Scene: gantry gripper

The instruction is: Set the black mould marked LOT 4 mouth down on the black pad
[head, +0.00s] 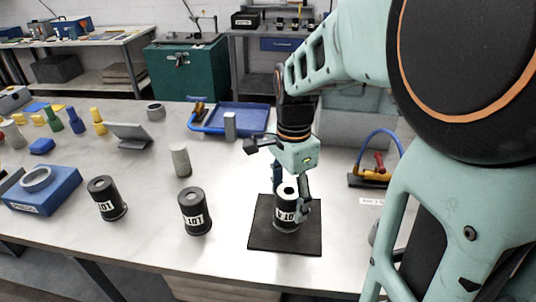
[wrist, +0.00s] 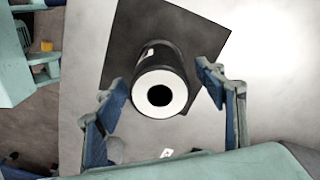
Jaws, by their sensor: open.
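A black mould (head: 287,222) stands upright on the black pad (head: 262,238), near its middle. Its label begins with LOT; the last character is partly hidden. In the wrist view the mould (wrist: 158,57) shows a white ring around a dark round centre at its upper end; I cannot tell whether that is a mouth or a marked base. The pad (wrist: 205,30) shows beneath it. My gripper (head: 290,194) is open around the mould's upper part, one finger on each side. In the wrist view my gripper (wrist: 162,80) shows gaps beside the mould.
Two other black moulds marked LOT stand to the left, one nearer (head: 195,213) and one farther left (head: 107,199). A grey cylinder (head: 181,161) stands behind them. A blue block (head: 42,192) lies at the left and a blue tray (head: 245,118) at the back.

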